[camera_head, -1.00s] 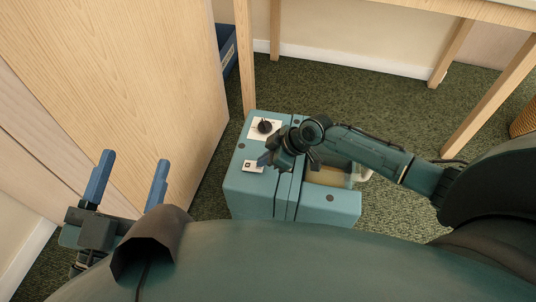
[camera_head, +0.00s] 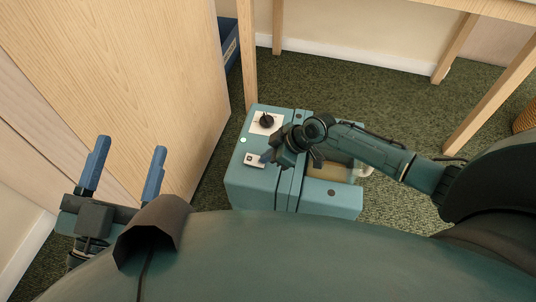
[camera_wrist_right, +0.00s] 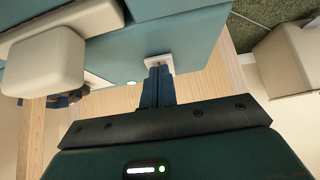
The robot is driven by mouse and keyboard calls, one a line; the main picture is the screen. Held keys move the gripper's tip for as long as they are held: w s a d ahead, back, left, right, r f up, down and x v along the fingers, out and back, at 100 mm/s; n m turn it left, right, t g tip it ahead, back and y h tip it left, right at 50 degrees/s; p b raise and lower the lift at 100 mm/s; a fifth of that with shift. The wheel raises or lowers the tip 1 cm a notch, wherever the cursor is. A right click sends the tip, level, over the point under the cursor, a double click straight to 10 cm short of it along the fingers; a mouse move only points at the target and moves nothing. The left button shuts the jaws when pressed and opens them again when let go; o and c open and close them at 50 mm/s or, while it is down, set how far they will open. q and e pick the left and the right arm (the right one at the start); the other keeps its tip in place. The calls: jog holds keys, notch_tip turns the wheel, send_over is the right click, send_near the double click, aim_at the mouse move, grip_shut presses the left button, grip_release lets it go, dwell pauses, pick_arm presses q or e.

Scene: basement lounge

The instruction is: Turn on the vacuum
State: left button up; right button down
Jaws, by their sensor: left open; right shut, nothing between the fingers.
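The vacuum (camera_head: 330,201) is a teal box on the carpet. Its top has a black dial (camera_head: 267,121) on a white plate and a small switch on a white plate (camera_head: 255,160). A small round light (camera_head: 243,140) between them glows pale green; it also shows in the right wrist view (camera_wrist_right: 131,83). My right gripper (camera_head: 266,157) is shut and empty, its blue fingertips at the edge of the switch plate. In the right wrist view its fingers (camera_wrist_right: 158,72) overlap the plate (camera_wrist_right: 159,62); I cannot tell whether they touch the switch. My left gripper (camera_head: 126,168) is open and empty at left.
A wooden panel (camera_head: 130,80) stands close on the left of the vacuum. Wooden table legs (camera_head: 490,98) stand behind and to the right. A dark blue bin (camera_head: 229,45) sits behind the panel. Green carpet (camera_head: 350,92) is clear behind the vacuum.

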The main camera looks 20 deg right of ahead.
jog(key=shift+r+p, duration=0.5)
jog(key=shift+r, duration=0.15)
pick_arm(q)
jog(key=shift+r, duration=0.65)
